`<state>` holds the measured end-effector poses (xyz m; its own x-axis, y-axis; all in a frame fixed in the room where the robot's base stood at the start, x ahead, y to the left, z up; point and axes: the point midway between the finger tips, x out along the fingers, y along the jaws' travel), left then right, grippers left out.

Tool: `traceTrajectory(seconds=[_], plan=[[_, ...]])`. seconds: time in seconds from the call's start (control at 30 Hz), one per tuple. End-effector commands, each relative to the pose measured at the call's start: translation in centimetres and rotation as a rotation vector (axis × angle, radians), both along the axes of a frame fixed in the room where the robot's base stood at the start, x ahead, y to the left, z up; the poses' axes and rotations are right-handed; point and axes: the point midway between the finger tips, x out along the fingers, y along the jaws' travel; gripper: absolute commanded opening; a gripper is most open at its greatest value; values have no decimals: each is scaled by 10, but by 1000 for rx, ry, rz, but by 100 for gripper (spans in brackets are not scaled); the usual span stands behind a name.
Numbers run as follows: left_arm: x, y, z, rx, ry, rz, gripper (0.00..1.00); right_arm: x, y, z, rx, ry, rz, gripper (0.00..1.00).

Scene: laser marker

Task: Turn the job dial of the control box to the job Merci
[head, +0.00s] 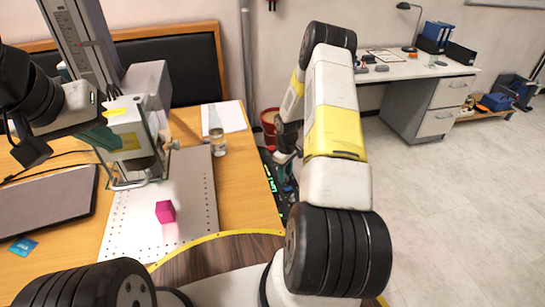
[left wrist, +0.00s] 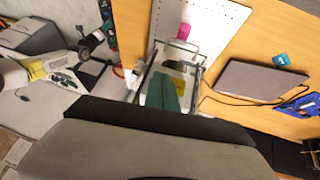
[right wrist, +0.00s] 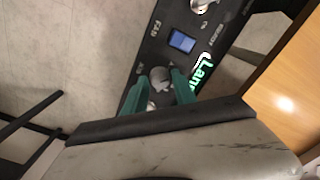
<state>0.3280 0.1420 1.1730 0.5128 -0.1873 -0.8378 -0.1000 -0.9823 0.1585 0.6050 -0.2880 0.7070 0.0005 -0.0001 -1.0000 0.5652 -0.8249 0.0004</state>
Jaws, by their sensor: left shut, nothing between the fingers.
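The control box (right wrist: 150,45) is a dark panel beside the wooden table; in the head view (head: 273,184) my right arm partly covers it. The right wrist view shows its grey job dial (right wrist: 160,77), a blue square (right wrist: 182,41) and a display with green letters (right wrist: 203,72) starting "Lan". The rest of the text is hidden. My right gripper (right wrist: 160,85) is open, its teal fingers on either side of the dial; I cannot tell whether they touch it. My left gripper (head: 105,138) is shut and empty by the laser marker (head: 140,105); it also shows in the left wrist view (left wrist: 170,75).
A pink cube (head: 166,211) lies on the perforated plate (head: 190,190). A closed laptop (head: 45,200) and a blue card (head: 23,246) lie at the left of the table. The floor (head: 450,210) at the right is free.

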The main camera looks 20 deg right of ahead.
Motion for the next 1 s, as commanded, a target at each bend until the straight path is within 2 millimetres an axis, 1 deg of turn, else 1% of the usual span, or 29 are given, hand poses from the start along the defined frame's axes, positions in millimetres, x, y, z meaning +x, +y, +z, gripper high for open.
traceTrajectory(seconds=[0.03,0.13,0.17,0.37,0.53,1.0], plan=[[0,0,0,0,0,0,0,0,0,0,0,0,0,21],[0,0,0,0,0,0,0,0,0,0,0,0,0,1],[0,0,0,0,0,0,0,0,0,0,0,0,0,0],[0,0,0,0,0,0,0,0,0,0,0,0,-9,0],[0,0,0,0,0,0,0,0,0,0,0,0,-61,0],[0,0,0,0,0,0,0,0,0,1,-1,0,-368,0]])
